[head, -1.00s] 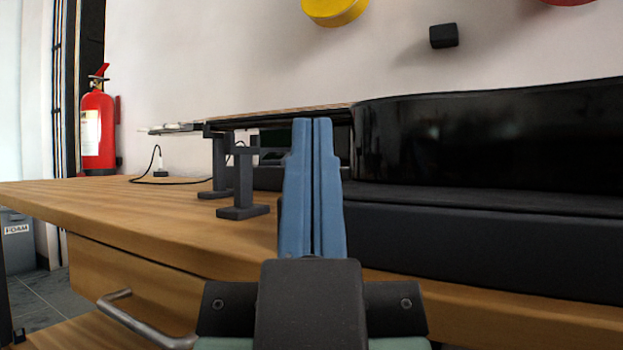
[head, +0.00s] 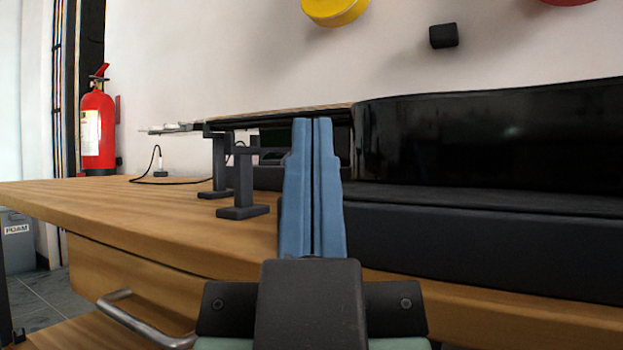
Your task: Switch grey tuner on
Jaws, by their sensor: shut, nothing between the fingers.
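My gripper (head: 313,122) has two blue fingers pressed together, pointing up and away over the front edge of the wooden desk (head: 130,215). Nothing is held between them. I cannot make out a grey tuner for certain. A dark boxy thing (head: 272,153) sits under the raised shelf (head: 280,114), just left of the fingertips and farther back. The fingers hide part of it, and I cannot tell what it is. No switch can be made out.
A large glossy black instrument (head: 480,140) fills the desk's right side. Dark stand legs (head: 243,190) rise left of my fingers. A thin black cable (head: 157,165) lies farther left. The desk's left part is clear. A red extinguisher (head: 97,130) hangs beyond. A drawer handle (head: 140,320) sticks out below.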

